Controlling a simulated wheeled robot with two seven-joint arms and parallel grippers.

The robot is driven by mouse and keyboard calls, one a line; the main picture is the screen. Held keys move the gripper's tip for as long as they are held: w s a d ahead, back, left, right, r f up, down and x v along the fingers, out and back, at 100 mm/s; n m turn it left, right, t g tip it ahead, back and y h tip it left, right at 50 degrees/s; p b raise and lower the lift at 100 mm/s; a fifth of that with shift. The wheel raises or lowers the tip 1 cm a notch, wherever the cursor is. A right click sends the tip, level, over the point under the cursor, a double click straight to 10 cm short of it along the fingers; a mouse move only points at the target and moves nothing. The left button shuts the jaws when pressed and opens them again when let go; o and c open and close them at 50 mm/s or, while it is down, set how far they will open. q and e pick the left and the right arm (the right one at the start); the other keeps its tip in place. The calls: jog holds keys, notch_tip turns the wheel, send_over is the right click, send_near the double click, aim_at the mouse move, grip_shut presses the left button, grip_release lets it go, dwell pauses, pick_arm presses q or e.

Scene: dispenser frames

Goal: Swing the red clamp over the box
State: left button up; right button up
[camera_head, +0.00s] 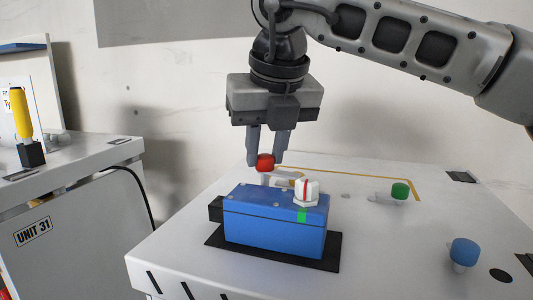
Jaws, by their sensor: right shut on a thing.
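The blue box (275,231) sits on a black mat (222,244) on the white table. The red clamp knob (265,162) is just behind the box's top, between the fingertips of my right gripper (265,160). The gripper points down from above and is shut on the red knob. A pale arm (279,179) below the knob is partly hidden behind the box's top edge. A white fitting (306,193) with a red stripe stands on the box's right part. My left gripper does not show.
A green-topped clamp (400,191) lies at the right back, and a blue-topped one (464,252) stands at the right front. A yellow line (350,172) marks the table's back. At the left is a white cabinet with a yellow-handled item (20,113).

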jog(key=m+h+b, duration=0.1)
jog(key=m, duration=0.1)
jog(key=shift+a+m, duration=0.15)
jog(key=shift+m, duration=0.25)
jog(key=m+h+b, duration=0.1)
jog(key=m, duration=0.3)
jog(key=shift+a+h, duration=0.1)
jog(key=shift+h, duration=0.3)
jog(key=m+h, duration=0.1)
jog(key=m, duration=0.3)
jog(key=shift+r, duration=0.15)
jog(key=m+g+h+p, duration=0.1)
jog(key=m, duration=0.1)
jog(key=shift+w+a+m, duration=0.1)
jog(key=shift+m, duration=0.2)
pick_arm(q)
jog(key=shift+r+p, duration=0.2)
jog(key=shift+p, duration=0.55)
pick_arm(e)
jog(key=shift+w+m+g+h, duration=0.1)
jog(key=shift+m+g+h, duration=0.3)
jog(key=shift+m, duration=0.9)
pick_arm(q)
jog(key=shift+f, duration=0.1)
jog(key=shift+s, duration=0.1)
pick_arm(e)
jog(key=o, duration=1)
